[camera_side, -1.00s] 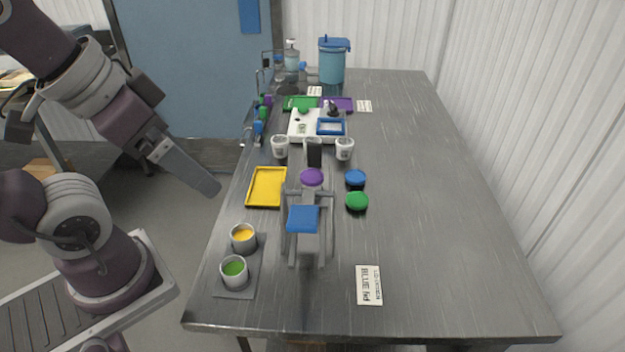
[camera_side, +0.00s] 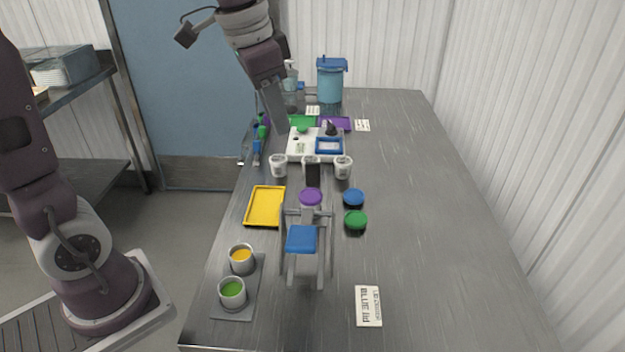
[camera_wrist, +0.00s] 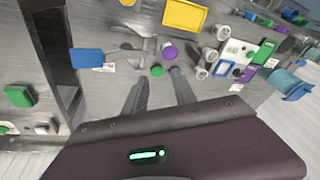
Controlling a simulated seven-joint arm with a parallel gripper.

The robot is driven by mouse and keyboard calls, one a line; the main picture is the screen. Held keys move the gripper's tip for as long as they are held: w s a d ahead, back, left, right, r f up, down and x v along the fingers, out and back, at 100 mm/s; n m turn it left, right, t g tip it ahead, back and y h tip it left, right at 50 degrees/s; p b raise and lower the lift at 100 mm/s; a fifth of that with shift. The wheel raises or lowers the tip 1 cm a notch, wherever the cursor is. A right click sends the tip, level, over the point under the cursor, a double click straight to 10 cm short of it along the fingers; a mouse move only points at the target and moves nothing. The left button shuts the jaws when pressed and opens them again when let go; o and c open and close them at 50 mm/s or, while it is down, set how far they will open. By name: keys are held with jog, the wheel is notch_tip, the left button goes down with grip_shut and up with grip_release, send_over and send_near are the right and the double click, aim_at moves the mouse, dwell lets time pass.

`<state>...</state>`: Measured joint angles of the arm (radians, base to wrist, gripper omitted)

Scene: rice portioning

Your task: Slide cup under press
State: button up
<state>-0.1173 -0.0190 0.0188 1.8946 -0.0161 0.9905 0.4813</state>
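Three small white cups stand in a row mid-table: a left cup (camera_side: 278,166), a middle cup partly hidden by a dark upright piece (camera_side: 313,175), and a right cup (camera_side: 343,167). They also show right of centre in the wrist view (camera_wrist: 210,55). The press (camera_side: 302,240), a grey frame with a blue top, stands nearer the side camera. I see no cup under it, though its inside is partly hidden. My gripper (camera_side: 280,122) is raised over the far left part of the table, away from the press. In the wrist view its fingers (camera_wrist: 161,77) are apart with nothing held.
Purple (camera_side: 311,197), blue (camera_side: 353,198) and green (camera_side: 355,220) lids lie near the press. A yellow tray (camera_side: 264,207) is to the left, with two filled pots (camera_side: 241,259) in front. A scale (camera_side: 303,145) stands behind the cups.

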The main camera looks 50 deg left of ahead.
jog(key=w+a+f+m+g, duration=0.1)
jog(key=w+a+f, duration=0.25)
jog(key=w, duration=0.35)
jog(key=m+g, duration=0.2)
jog(key=m, duration=0.2)
send_near(313, 185)
jog(key=shift+w+a+f, duration=0.15)
jog(key=shift+w+a, duration=0.1)
jog(key=shift+a, duration=0.1)
notch_tip(313, 185, down, 6)
jog(key=shift+r, duration=0.1)
jog(key=shift+f, duration=0.55)
grip_shut()
jog(key=shift+r, duration=0.1)
